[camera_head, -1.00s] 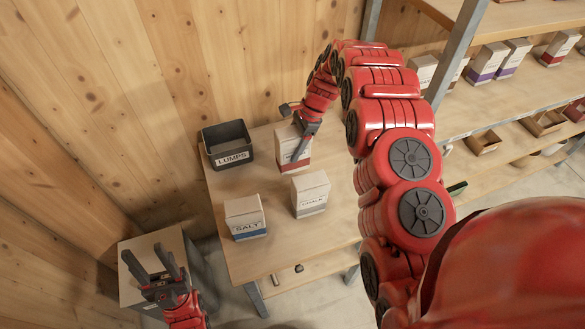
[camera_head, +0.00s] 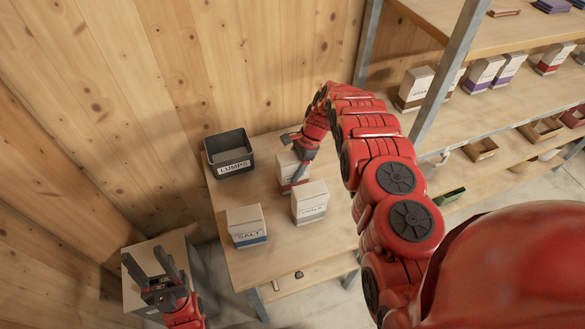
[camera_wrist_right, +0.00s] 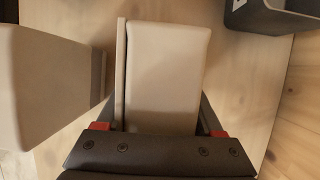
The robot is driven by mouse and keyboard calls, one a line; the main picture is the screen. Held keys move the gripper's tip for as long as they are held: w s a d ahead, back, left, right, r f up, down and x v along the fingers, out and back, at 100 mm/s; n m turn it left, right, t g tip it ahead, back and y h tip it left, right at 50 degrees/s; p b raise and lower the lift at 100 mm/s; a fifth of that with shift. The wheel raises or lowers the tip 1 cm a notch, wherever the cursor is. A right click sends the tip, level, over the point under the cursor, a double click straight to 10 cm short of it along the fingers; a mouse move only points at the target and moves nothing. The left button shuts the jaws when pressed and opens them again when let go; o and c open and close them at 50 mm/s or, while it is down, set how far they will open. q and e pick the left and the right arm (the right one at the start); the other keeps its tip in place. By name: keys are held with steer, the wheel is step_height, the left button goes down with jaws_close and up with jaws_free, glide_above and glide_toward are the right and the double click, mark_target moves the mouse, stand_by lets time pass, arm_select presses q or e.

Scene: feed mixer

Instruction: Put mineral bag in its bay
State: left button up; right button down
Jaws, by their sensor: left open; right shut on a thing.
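A pale bag with a red band (camera_head: 286,173) is on the table between the LUMPS bin and the CHALK bag. Its label is too small and covered to read, so I cannot tell if it is the mineral bag. My right gripper (camera_head: 293,160) is shut on it from above. In the right wrist view the held bag (camera_wrist_right: 167,70) sits between the fingers, close to another pale bag (camera_wrist_right: 45,85) on the left. I cannot tell whether its base touches the table. My left gripper (camera_head: 158,264) is open and empty at lower left.
The dark LUMPS bin (camera_head: 228,146), SALT bag (camera_head: 246,226) and CHALK bag (camera_head: 310,205) stand on the table (camera_head: 268,262). A shelf (camera_head: 470,112) with several banded bags and small trays is at right, behind a metal post (camera_head: 447,80).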

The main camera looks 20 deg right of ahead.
steer(key=shift+f, duration=0.2)
jaws_free()
steer(key=shift+r, duration=0.1)
